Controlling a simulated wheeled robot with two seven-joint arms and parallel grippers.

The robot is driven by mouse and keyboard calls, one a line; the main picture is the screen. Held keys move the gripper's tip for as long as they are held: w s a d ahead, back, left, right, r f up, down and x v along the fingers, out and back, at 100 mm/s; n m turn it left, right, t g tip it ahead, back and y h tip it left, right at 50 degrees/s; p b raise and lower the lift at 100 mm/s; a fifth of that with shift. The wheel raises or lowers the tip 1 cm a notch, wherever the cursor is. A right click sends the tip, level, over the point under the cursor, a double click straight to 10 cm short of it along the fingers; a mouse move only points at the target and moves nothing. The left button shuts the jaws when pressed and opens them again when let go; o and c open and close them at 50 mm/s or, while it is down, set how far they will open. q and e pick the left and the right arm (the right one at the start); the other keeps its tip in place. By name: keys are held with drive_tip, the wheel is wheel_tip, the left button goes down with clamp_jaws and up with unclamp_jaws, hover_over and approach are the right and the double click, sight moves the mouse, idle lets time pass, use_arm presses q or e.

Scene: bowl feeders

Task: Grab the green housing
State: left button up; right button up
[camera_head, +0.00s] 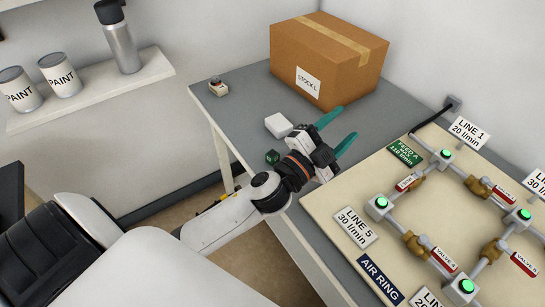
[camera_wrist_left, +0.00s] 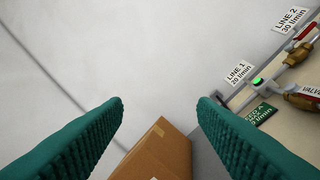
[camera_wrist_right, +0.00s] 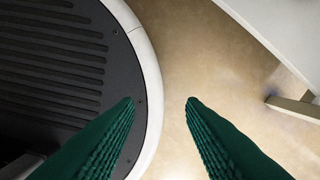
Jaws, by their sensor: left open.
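A small dark green block (camera_head: 272,157), which looks like the green housing, lies on the grey table near its left edge in the head view. My left gripper (camera_head: 349,121) is open and empty above the table, to the right of the block, with its teal fingers pointing up and right. The left wrist view shows the open fingers (camera_wrist_left: 161,102) with a wall and a box beyond them, and no green block. My right gripper (camera_wrist_right: 160,100) is open and empty over the floor and my own base in the right wrist view, and is out of the head view.
A white block (camera_head: 278,125) lies near the green one. A small red-and-white part (camera_head: 218,88) is at the table's far left corner. A cardboard box (camera_head: 318,60) stands at the back. A beige valve panel (camera_head: 325,205) with pipes and signs fills the right side.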

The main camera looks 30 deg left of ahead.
use_arm(q)
drive_tip(key=d+r+m+g+h, duration=0.45)
drive_tip(key=d+m+h, duration=0.25)
drive_tip(key=m+h, duration=0.5)
drive_tip(key=m+g+y, duration=1.3)
drive_tip(key=g+y, duration=0.3)
drive_tip(key=y, duration=0.1)
hover_over(273, 153)
wheel_tip(273, 153, down, 13)
drive_tip(key=f, duration=0.3)
drive_tip(key=f+p, duration=0.1)
drive_tip(key=f, duration=0.1)
drive_tip(key=shift+s+a+f, duration=0.15)
drive_tip(key=shift+a+f, duration=0.05)
drive_tip(key=shift+a, duration=0.05)
drive_tip(key=shift+d+f+p, duration=0.15)
drive_tip(key=shift+f+p, duration=0.25)
drive_tip(key=shift+f, duration=1.15)
drive_tip(key=shift+d+f+p, duration=0.1)
drive_tip(key=shift+f+p, duration=0.3)
drive_tip(key=shift+f, duration=1.15)
use_arm(e)
wheel_tip(273, 153, up, 3)
drive_tip(key=shift+w+a+f, duration=0.1)
drive_tip(key=shift+a+f, duration=0.05)
drive_tip(key=shift+f, duration=0.05)
use_arm(q)
drive_tip(key=shift+c, duration=0.4)
